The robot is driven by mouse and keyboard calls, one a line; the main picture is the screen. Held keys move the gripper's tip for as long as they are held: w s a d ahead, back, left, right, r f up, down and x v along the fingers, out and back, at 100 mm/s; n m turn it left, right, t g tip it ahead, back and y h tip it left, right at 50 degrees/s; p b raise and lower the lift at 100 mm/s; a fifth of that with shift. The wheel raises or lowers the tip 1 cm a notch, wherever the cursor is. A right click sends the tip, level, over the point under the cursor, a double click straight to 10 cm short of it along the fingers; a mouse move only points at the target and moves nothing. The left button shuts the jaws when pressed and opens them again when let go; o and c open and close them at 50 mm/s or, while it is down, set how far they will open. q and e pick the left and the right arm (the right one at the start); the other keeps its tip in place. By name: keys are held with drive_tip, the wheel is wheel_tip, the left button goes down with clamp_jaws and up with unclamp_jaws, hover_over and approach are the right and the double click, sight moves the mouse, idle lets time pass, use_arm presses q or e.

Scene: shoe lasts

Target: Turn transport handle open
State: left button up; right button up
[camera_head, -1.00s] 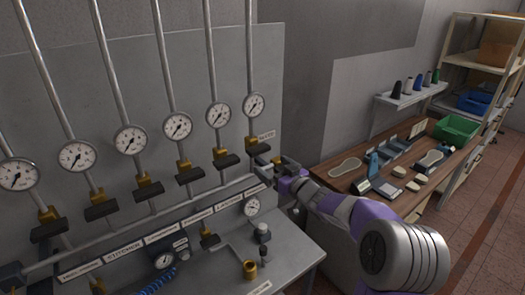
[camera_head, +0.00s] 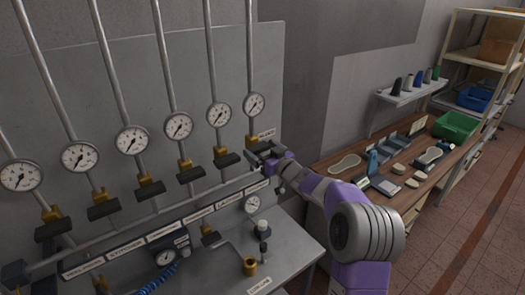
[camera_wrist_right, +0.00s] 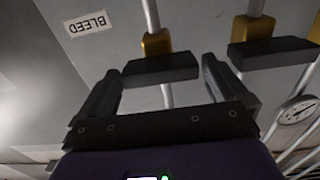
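A row of brass valves with black handles runs along the wall panel under the gauges. The rightmost handle (camera_head: 254,145) is largely covered by my right gripper (camera_head: 257,153). In the right wrist view a black handle (camera_wrist_right: 160,69) on a brass valve (camera_wrist_right: 156,43) lies just beyond and between the fingertips of the right gripper (camera_wrist_right: 160,75). The fingers are apart, with nothing clamped; I cannot tell whether they touch the handle. A BLEED label (camera_wrist_right: 87,24) is beside that valve. I cannot make out a transport label. My left gripper is out of view.
A neighbouring handle (camera_head: 227,159) is close on the left, also seen in the right wrist view (camera_wrist_right: 272,53). A pipe with labels runs below. A metal bench (camera_head: 225,270) carries small fittings. A wooden workbench (camera_head: 330,173) with shoe parts stands to the right.

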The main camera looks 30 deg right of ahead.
drive_tip(key=c, duration=0.8)
drive_tip(key=n+b, duration=0.3)
drive_tip(key=shift+n, duration=0.4)
drive_tip(key=n+b, duration=0.3)
drive_tip(key=n, duration=0.1)
drive_tip(key=shift+a, duration=0.1)
drive_tip(key=n+b, duration=0.3)
drive_tip(key=n, duration=0.2)
drive_tip(key=shift+f+n, duration=0.1)
drive_tip(key=shift+n, duration=0.3)
drive_tip(key=shift+a+n+b, duration=0.1)
drive_tip(key=shift+n+b, duration=1.05)
drive_tip(key=shift+n, duration=1.05)
